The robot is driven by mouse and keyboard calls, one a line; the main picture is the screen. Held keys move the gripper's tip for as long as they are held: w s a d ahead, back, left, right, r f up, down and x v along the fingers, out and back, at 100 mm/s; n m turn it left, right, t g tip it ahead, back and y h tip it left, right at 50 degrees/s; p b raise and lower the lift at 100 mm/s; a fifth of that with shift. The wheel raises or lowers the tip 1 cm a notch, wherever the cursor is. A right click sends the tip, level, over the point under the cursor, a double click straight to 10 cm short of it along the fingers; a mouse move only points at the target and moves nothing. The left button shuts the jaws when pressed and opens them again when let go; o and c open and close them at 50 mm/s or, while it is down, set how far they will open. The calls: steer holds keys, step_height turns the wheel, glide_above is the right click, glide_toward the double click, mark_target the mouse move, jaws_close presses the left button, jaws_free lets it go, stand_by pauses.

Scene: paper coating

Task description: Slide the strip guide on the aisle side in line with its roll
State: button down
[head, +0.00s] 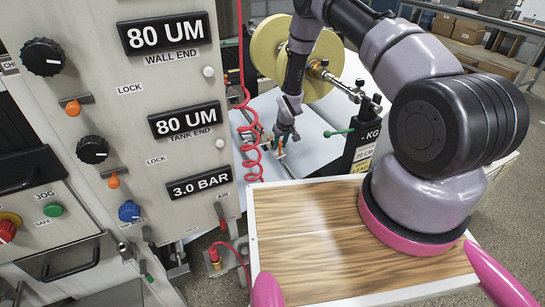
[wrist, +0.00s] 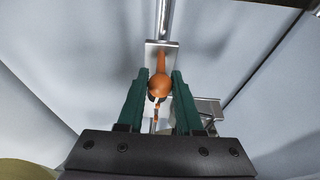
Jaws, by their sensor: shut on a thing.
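My gripper (wrist: 158,88) is shut on an orange knob (wrist: 158,86), with one green finger on each side of it. The knob sits on a small metal strip guide (wrist: 151,47), which is on a bright rod (wrist: 163,18). In the head view my gripper (head: 279,147) reaches down beyond the control panel, over a pale sheet, and mostly hides the guide. Pale yellow round rolls (head: 266,47) stand behind my arm on a metal shaft. I cannot tell from these views how well the guide lines up with its roll.
The control panel (head: 120,120) with knobs and readouts stands at the left. A coiled red hose (head: 245,120) hangs close beside my gripper. A black box (head: 362,140) and a green-handled lever (head: 340,132) stand to the right. My wood-topped base is in front.

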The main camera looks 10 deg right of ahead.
steer(key=shift+w+a, duration=0.25)
steer(key=shift+w, duration=0.45)
steer(key=shift+w+a, duration=0.2)
steer(key=shift+w, duration=0.45)
steer(key=c, duration=0.6)
jaws_free()
steer(key=shift+o, duration=0.2)
steer(key=s+d+r+m+t, duration=0.1)
steer(key=s+d+r, duration=0.25)
steer(key=r, duration=1.25)
steer(key=s+d+r+m, duration=0.2)
steer(key=s+r, duration=0.3)
steer(key=r, duration=1.1)
steer(key=s+d+r+m+t, duration=0.1)
steer(key=s+d+r, duration=0.3)
steer(key=r, duration=1.2)
steer(key=s+r+m, duration=0.1)
steer(key=s+r, duration=0.3)
steer(key=s, duration=0.4)
steer(key=s+d+r+m+t, duration=0.1)
steer(key=s+r, duration=0.4)
steer(key=s, duration=0.4)
steer(key=s+r+m+t+y, duration=0.1)
steer(key=s+r, duration=0.3)
steer(key=s, duration=0.4)
steer(key=shift+s+d+r+m, duration=0.15)
steer(key=shift+r+m, duration=0.05)
steer(key=shift+m, duration=0.2)
